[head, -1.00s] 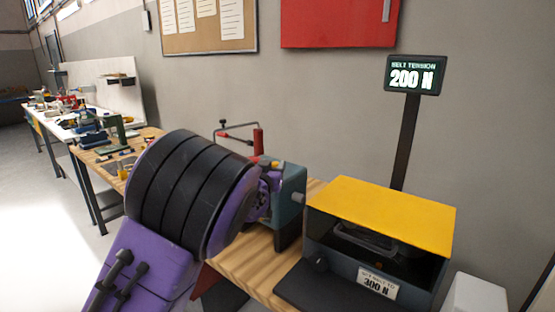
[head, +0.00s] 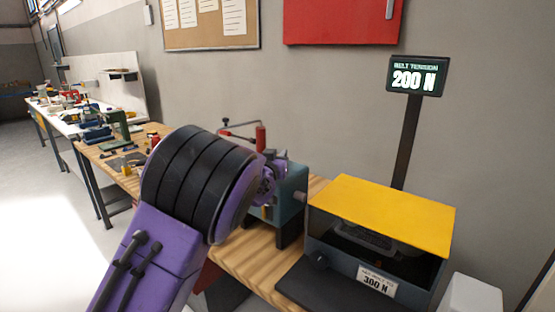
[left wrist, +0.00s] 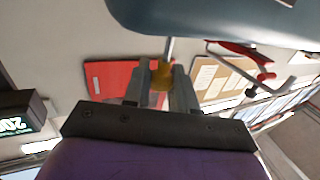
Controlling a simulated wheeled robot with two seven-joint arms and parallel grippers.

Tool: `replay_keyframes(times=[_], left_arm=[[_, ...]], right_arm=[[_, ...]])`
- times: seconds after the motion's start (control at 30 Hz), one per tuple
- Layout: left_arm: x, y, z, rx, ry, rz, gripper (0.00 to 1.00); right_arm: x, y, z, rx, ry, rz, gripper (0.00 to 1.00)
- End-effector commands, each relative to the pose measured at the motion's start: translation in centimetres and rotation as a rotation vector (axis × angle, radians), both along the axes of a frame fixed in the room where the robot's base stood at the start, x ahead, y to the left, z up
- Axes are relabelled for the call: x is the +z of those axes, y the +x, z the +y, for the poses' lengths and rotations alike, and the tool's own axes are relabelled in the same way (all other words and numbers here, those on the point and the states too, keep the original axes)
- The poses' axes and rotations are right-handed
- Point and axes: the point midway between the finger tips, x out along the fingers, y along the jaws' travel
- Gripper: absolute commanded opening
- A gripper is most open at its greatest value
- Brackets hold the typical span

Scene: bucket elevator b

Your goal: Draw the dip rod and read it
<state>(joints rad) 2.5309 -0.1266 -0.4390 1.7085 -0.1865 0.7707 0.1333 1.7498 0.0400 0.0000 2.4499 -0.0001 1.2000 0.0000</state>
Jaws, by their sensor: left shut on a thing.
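The dip rod's yellow handle (left wrist: 160,74) shows in the left wrist view, with a grey metal rod (left wrist: 169,48) running from it to the edge of the blue-grey housing (left wrist: 215,18). My left gripper (left wrist: 161,72) is shut on the yellow handle. I cannot tell how much of the rod is inside the housing, and no marks on it are legible. In the head view the teal housing (head: 292,190) stands on the bench, partly behind my purple and black left arm. My left fingertips and the handle are hidden there. My right gripper is out of view.
A yellow-topped box (head: 385,212) labelled 300 N stands right of the housing. Behind it a display (head: 417,77) reads belt tension 200 N. A red-handled clamp-like tool (head: 260,138) is behind the housing. Cluttered benches (head: 105,140) run along the wall at left.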

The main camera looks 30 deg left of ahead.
Motion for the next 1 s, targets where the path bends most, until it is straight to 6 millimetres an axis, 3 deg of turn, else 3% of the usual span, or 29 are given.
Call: replay_keyframes(times=[0.03,0.23,0.6,0.63,0.7,1.0], left_arm=[[2.2,0.0,0.0,0.001,-0.001,-0.003,0.0],[7.0,0.0,0.0,0.001,0.001,-0.003,0.0],[7.9,0.0,0.1,0.001,0.001,-0.007,0.0],[7.9,0.0,0.1,0.001,0.002,-0.008,0.29],[7.9,0.0,0.1,0.001,0.002,-0.008,0.47],[7.6,-0.2,-0.1,0.0,0.001,-0.003,0.47]], right_arm=[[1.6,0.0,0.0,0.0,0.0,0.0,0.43],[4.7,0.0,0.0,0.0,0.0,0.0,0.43],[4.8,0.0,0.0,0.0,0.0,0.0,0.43],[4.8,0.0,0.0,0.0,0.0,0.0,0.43],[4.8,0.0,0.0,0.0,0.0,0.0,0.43],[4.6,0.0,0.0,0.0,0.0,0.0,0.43]])
